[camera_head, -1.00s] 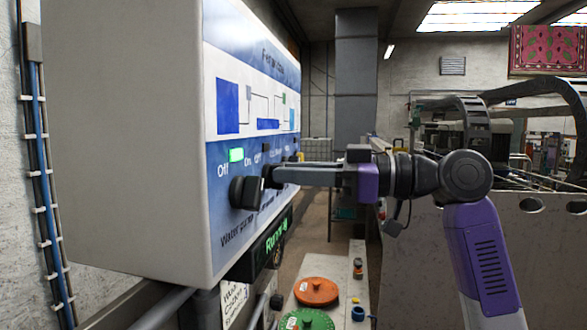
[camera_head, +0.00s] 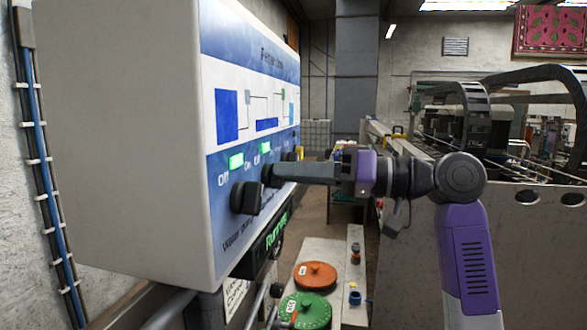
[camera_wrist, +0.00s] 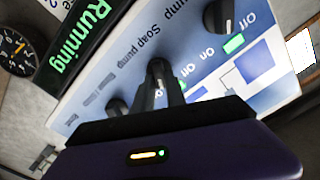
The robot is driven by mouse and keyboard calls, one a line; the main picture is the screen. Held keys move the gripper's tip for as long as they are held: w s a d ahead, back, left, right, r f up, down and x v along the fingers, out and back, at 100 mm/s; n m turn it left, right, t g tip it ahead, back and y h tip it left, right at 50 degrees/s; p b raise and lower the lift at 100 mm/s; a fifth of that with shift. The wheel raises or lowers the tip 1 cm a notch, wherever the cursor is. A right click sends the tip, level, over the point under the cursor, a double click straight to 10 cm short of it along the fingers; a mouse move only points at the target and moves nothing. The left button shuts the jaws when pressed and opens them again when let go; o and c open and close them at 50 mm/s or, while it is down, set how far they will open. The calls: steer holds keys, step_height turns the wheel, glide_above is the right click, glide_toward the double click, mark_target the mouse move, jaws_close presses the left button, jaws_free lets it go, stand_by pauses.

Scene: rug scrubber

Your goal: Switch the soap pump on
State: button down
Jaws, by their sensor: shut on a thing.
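The soap pump knob (camera_head: 269,175) is the black rotary knob second along the white control box (camera_head: 120,130). In the wrist view the knob (camera_wrist: 158,68) sits beside the "Soap pump" label (camera_wrist: 138,45). My gripper (camera_head: 276,173) is shut on this knob, its fingers partly hiding it; the gripper also shows in the wrist view (camera_wrist: 162,92). The green lamp (camera_head: 265,148) above the soap pump knob is lit. The first lamp (camera_head: 236,161), above the water pump knob (camera_head: 245,198), is lit too.
A third knob (camera_wrist: 117,107) lies close beside my fingers. A "Running" display (camera_head: 276,233) hangs below the box. An orange lid (camera_head: 315,275) and a green lid (camera_head: 305,310) are lower down. A large machine (camera_head: 530,230) stands at the right.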

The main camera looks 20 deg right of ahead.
steer(key=shift+r, duration=0.1)
stand_by(0.3)
steer(key=c, duration=1.4)
jaws_free()
steer(key=shift+o, duration=0.2)
steer(key=shift+d, duration=0.1)
steer(key=b+v, duration=0.2)
steer(key=v, duration=0.5)
steer(key=shift+s+d+b, duration=0.2)
steer(key=shift+d+b, duration=0.05)
steer(key=shift+b, duration=0.05)
steer(key=shift+d, duration=0.1)
steer(key=v, duration=0.9)
